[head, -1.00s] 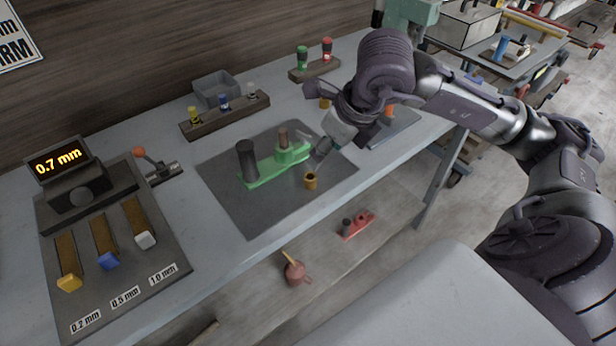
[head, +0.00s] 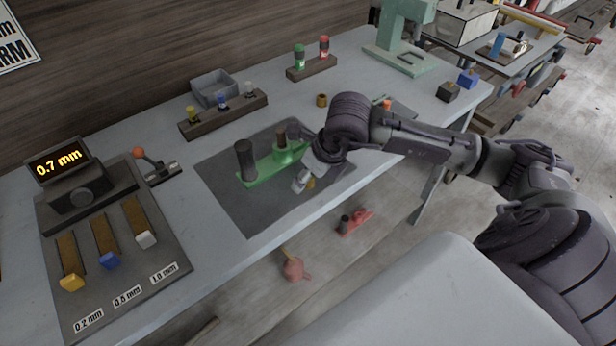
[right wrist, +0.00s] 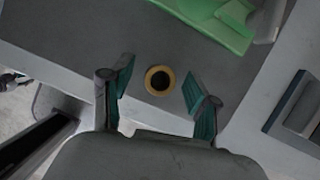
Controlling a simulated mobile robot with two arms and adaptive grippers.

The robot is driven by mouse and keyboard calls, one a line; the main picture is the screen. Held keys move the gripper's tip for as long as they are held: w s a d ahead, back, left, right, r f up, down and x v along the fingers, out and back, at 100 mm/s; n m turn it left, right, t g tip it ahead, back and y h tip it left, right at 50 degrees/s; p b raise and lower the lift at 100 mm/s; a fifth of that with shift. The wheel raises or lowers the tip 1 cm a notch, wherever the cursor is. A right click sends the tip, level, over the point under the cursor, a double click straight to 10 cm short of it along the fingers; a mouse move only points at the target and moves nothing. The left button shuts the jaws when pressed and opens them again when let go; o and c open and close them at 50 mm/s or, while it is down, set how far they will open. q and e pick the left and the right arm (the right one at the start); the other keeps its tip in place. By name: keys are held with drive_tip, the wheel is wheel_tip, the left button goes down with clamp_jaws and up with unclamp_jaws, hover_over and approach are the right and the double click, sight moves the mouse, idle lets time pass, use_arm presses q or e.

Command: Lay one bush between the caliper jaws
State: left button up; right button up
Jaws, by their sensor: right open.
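A brass bush (head: 311,183) stands on the dark mat, partly covered by my right gripper (head: 303,182). In the right wrist view this bush (right wrist: 159,69) is a ring with a dark hole, between the two spread fingers of my right gripper (right wrist: 158,76), with gaps on both sides. Another brass bush (head: 321,100) stands on the bench behind my right arm. A small device with an orange-knobbed lever (head: 158,168) sits beside the 0.7 mm display (head: 60,166); I cannot tell whether it is the caliper. My left gripper is out of view.
A green fixture (head: 262,170) with dark posts stands on the mat (head: 250,215) near my gripper. Behind it are a rack (head: 225,116) of small bottles and a grey bin (head: 214,88). A slider panel (head: 165,250) fills the left. Bench between panel and mat is clear.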

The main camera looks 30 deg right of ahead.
clamp_jaws()
drive_tip(key=shift+r, duration=0.2)
